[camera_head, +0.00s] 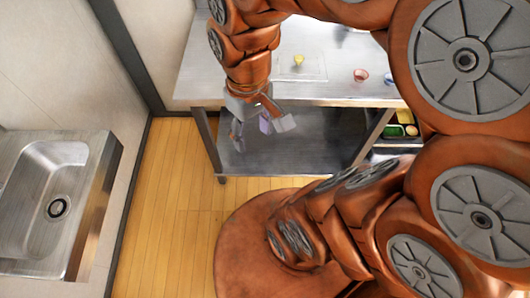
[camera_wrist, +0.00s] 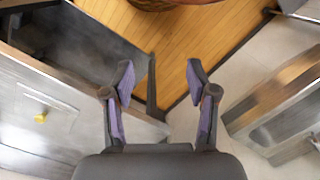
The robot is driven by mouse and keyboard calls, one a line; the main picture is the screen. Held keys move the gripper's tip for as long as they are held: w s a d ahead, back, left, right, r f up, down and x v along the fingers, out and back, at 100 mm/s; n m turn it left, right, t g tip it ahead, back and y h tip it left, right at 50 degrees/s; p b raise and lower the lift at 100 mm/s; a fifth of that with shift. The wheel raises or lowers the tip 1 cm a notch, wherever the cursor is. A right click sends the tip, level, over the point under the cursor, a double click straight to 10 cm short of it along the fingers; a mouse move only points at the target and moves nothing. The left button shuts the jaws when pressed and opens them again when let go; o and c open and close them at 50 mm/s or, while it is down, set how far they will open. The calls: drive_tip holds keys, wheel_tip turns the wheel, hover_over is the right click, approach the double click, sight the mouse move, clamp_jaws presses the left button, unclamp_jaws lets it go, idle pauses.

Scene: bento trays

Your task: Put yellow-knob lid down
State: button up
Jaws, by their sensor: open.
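The yellow knob (camera_head: 299,60) stands on a clear, faint lid (camera_head: 316,73) that lies flat on the steel table, behind and to the right of my gripper. In the wrist view the yellow knob (camera_wrist: 41,118) shows at the far left, on a pale see-through square. My gripper (camera_head: 262,120) hangs in front of the table's near edge, apart from the lid. Its two purple-padded fingers (camera_wrist: 160,70) are spread with nothing between them. I cannot tell whether anything lies under the lid.
The steel table (camera_head: 205,82) has a lower shelf (camera_head: 290,150). A reddish cup (camera_head: 360,75) stands right of the lid. A dark tray with green and yellow contents (camera_head: 403,131) sits right of the table, partly behind my arm. A steel sink (camera_head: 85,160) is at left; open wooden floor lies between.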

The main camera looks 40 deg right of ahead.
drive_tip(key=shift+m+g+h, duration=0.3)
drive_tip(key=shift+g, duration=0.1)
drive_tip(key=s, duration=0.3)
drive_tip(key=s+a, duration=0.1)
drive_tip(key=s, duration=0.1)
drive_tip(key=shift+s+f, duration=0.3)
drive_tip(key=shift+s, duration=0.05)
drive_tip(key=shift+c, duration=0.4)
drive_tip(key=shift+c, duration=0.9)
drive_tip(key=shift+d, duration=0.1)
drive_tip(key=shift+c, duration=0.3)
